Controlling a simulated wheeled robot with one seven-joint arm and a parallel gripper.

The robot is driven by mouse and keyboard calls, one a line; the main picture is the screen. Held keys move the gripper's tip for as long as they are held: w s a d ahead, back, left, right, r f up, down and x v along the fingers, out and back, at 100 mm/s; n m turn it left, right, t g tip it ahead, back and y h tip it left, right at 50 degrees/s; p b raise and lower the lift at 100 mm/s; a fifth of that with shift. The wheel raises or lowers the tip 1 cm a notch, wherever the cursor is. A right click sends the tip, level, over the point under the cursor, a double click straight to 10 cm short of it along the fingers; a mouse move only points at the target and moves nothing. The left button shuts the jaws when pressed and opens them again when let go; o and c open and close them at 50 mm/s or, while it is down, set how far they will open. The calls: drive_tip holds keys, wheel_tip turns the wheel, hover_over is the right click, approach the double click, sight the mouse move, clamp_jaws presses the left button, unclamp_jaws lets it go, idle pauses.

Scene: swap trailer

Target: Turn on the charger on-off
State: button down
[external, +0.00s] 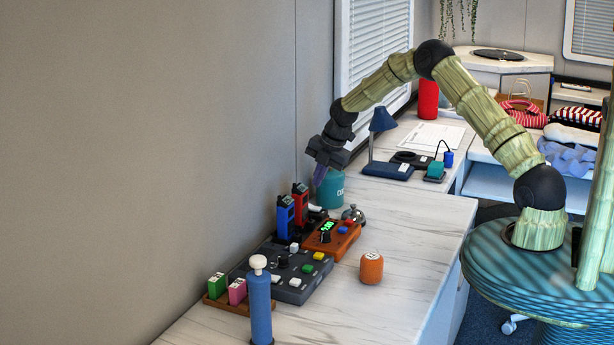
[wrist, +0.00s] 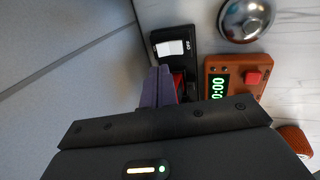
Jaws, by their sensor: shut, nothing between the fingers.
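The charger is a black base against the wall, holding a blue handset (external: 285,218) and a red handset (external: 300,206). In the wrist view its on-off switch is a white rocker (wrist: 170,47) on a black plate (wrist: 188,33) with small lettering. Which way the rocker is tipped is hard to tell. My gripper (external: 319,180) is above the far end of the charger, pointing down. In the wrist view its purple fingers (wrist: 158,86) are shut and empty, close below the rocker and beside a partly hidden red handset (wrist: 179,84). No contact with the rocker is visible.
A brown timer (wrist: 213,62) with green digits stands right of the charger, with a call bell (wrist: 245,18) beyond it. A teal can (external: 331,190) stands behind. A grey button panel (external: 288,290), an orange canister (external: 371,268) and a blue post (external: 260,310) are nearer. The counter's right side is clear.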

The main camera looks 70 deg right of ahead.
sight(311, 205)
drive_tip(key=p+x, duration=0.1)
drive_tip(key=x, duration=0.5)
drive_tip(key=shift+w+f, duration=0.1)
drive_tip(key=shift+f, duration=0.15)
drive_tip(key=shift+w+a+f+g, duration=0.1)
drive_tip(key=shift+w+f+g, duration=0.1)
drive_tip(key=shift+f+g, duration=0.1)
drive_tip(key=shift+s, duration=0.2)
drive_tip(key=shift+s+r, duration=0.15)
drive_tip(key=shift+s, duration=0.55)
